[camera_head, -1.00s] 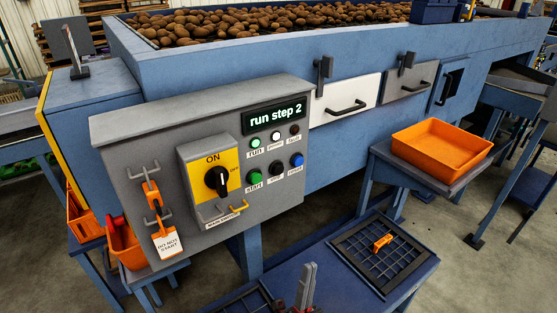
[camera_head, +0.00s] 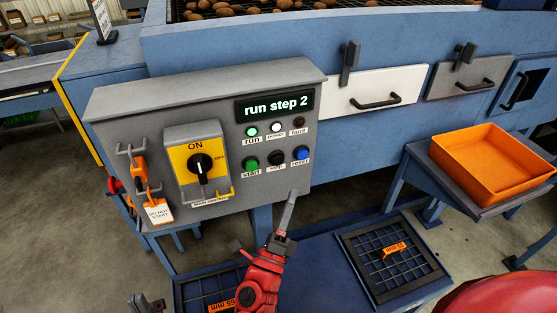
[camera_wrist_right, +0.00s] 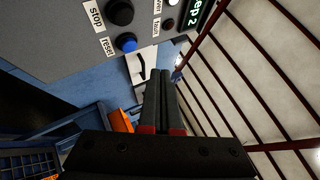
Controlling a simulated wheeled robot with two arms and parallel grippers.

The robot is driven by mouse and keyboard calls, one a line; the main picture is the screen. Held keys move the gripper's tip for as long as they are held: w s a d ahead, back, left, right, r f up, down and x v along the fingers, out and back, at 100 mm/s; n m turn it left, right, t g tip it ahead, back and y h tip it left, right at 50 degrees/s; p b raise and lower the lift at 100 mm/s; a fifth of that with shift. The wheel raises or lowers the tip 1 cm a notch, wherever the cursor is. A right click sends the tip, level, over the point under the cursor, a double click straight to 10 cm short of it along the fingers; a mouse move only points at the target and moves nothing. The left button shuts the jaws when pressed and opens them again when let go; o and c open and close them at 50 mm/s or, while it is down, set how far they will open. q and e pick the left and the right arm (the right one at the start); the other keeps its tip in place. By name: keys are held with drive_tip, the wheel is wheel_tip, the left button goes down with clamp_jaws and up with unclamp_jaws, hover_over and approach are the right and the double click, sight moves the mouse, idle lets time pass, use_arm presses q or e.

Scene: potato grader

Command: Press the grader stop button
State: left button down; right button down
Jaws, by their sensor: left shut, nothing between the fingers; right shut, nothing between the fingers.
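The black stop button (camera_head: 277,158) sits on the grey control panel (camera_head: 232,203), between the green start button (camera_head: 250,163) and the blue reset button (camera_head: 301,153). My right gripper (camera_head: 291,196) is shut and empty, fingers pointing up, just below the button row in the head view. In the right wrist view its closed fingers (camera_wrist_right: 164,75) are apart from the stop button (camera_wrist_right: 120,12) and the reset button (camera_wrist_right: 125,43), which show at the upper left. My left gripper (camera_head: 142,300) is shut at the bottom edge, partly cut off.
The display (camera_head: 274,106) reads "run step 2"; the green run lamp (camera_head: 252,131) looks lit. A rotary switch (camera_head: 201,166) and orange tag (camera_head: 158,211) are on the panel's left. Below are sieve grids (camera_head: 395,255); an orange tray (camera_head: 490,160) stands at right.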

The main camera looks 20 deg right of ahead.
drive_tip(key=b, duration=0.2)
approach(278, 160)
drive_tip(key=w+d+r, duration=0.2)
drive_tip(key=d+r, duration=0.1)
drive_tip(key=d, duration=0.1)
drive_tip(key=shift+w+d, duration=0.35)
drive_tip(key=shift+w, duration=0.05)
idle(1.6)
drive_tip(key=shift+w+b, duration=0.45)
drive_tip(key=shift+b, duration=0.05)
